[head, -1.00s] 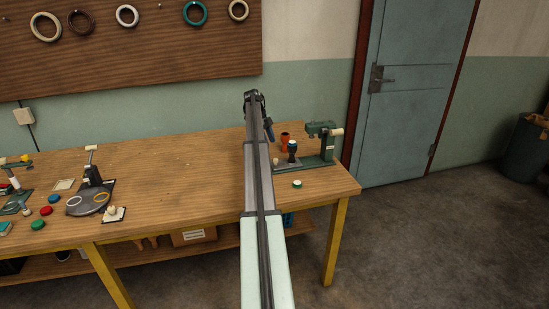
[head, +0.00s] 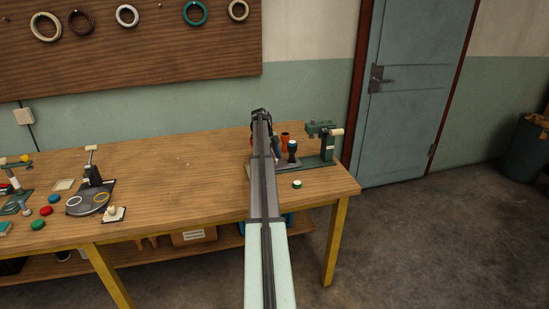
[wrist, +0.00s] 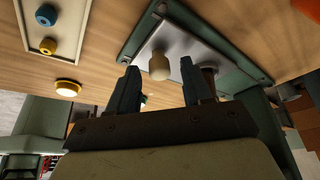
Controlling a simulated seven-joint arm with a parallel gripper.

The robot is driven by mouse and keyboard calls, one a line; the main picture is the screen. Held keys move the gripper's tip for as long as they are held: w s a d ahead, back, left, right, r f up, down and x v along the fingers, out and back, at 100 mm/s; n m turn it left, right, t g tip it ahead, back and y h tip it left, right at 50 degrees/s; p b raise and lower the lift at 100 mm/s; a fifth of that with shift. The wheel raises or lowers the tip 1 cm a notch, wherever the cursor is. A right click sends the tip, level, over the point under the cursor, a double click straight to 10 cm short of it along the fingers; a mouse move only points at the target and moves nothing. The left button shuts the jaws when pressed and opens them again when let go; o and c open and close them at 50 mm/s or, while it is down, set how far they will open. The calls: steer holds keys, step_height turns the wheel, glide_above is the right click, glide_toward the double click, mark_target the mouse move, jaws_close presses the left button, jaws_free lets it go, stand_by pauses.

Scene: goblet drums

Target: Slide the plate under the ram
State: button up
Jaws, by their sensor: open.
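The green press (head: 323,130) stands at the right end of the bench in the head view, on a green base (head: 318,161). The ram is too small to make out.
A small round green-and-cream piece (head: 297,184) lies in front. A tray with blue and yellow pieces (wrist: 36,46) is near the plate. The bench's middle (head: 180,165) is clear.

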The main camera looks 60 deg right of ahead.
jaws_close()
stand_by(0.4)
steer(key=s+d, duration=0.7)
steer(key=shift+d, duration=0.1)
steer(key=shift+s, duration=0.1)
jaws_free()
steer(key=v, duration=1.4)
